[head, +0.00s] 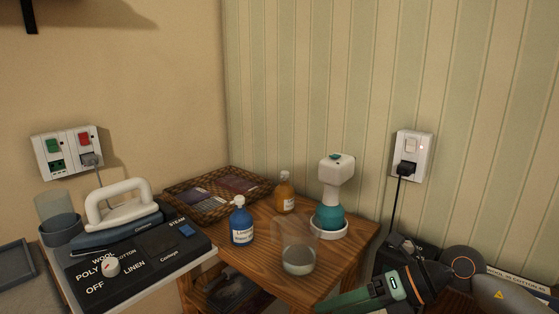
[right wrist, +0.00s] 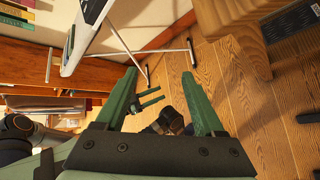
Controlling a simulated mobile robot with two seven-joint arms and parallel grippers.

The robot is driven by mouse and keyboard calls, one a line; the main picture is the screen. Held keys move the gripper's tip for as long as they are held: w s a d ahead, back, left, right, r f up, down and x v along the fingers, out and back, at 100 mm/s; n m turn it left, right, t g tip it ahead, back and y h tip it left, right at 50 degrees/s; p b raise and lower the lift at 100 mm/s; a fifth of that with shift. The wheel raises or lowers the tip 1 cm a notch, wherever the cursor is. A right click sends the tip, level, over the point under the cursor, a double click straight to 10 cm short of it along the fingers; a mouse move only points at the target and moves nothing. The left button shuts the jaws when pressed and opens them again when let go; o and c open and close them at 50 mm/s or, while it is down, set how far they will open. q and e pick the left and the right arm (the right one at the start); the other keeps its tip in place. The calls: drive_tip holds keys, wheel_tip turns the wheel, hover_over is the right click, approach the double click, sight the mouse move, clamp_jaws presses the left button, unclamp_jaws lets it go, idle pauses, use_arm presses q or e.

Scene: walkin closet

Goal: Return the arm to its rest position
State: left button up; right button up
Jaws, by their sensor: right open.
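My right arm comes in at the lower right of the head view. Its green gripper (head: 366,298) is at the bottom edge, in front of the wooden table's right side, and part of it is cut off. In the right wrist view my right gripper (right wrist: 160,78) is open, its two green fingers wide apart with nothing held between them. Beyond them, small and lower down, is a green two-pronged shape (right wrist: 150,99) with a dark joint; it looks like my left gripper. The left arm does not show in the head view.
The wooden table (head: 340,258) holds a blue bottle (head: 241,226), an amber bottle (head: 285,195), a clear cup (head: 297,250), a white and teal device (head: 331,205) and a wicker tray (head: 178,192). An iron (head: 119,214) stands at left. Wooden floor (right wrist: 262,125) is open below the right gripper.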

drive_tip(key=s+a+r+m+t+y, duration=0.25)
drive_tip(key=a+m+t+y, duration=0.25)
drive_tip(key=a+m+y, duration=0.35)
drive_tip(key=d+f+m+t+h, duration=0.5)
drive_tip(key=f+m, duration=0.3)
drive_tip(key=m, duration=0.3)
drive_tip(key=d+f+m+t+h, duration=0.4)
drive_tip(key=f+m+h, duration=0.35)
drive_tip(key=m, duration=0.35)
drive_tip(key=s+d+f+m+g+h, duration=0.35)
drive_tip(key=s+f+m+g, duration=0.35)
drive_tip(key=s+f, duration=0.85)
use_arm(q)
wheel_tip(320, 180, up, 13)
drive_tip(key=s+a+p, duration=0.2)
drive_tip(key=p, duration=1.6)
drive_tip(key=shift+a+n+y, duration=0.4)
use_arm(e)
wheel_tip(320, 180, up, 14)
drive_tip(key=d+h, duration=0.1)
drive_tip(key=d, duration=0.1)
drive_tip(key=shift+s, duration=0.4)
drive_tip(key=shift+f, duration=0.1)
